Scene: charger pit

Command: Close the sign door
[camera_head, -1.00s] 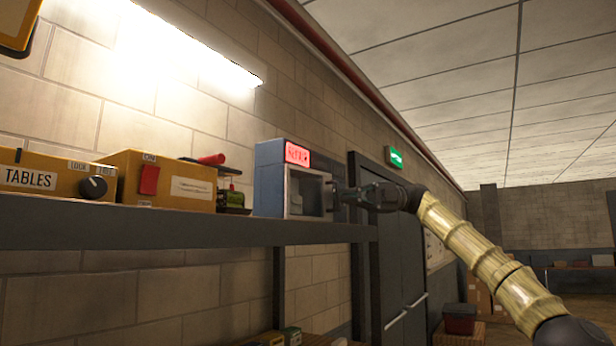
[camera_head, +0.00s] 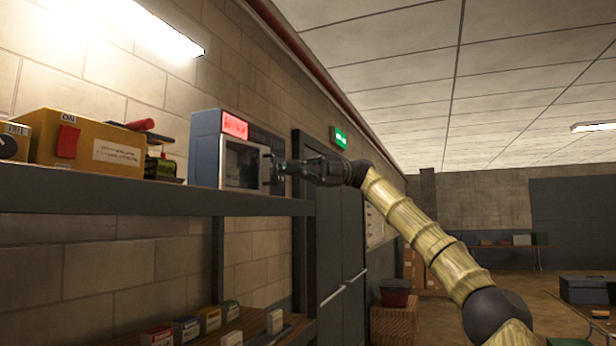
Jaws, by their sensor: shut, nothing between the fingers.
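The sign box (camera_head: 206,150) is a blue-grey cabinet with a lit red sign panel (camera_head: 235,125) at its upper front. It stands on the shelf near the shelf's right end. A framed door with a dark pane (camera_head: 242,165) covers its front and looks shut or almost shut; I cannot tell whether a small gap is left. My gripper (camera_head: 278,170) is shut and empty at the right edge of the box front, against or very close to the door's edge. The gripper hides part of that edge.
The grey shelf (camera_head: 120,196) runs along the brick wall. A yellow control box (camera_head: 90,143) and a red-handled tool (camera_head: 140,125) stand left of the sign box. Small boxes lie on a lower shelf (camera_head: 255,328). Grey doors (camera_head: 340,250) and open floor are to the right.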

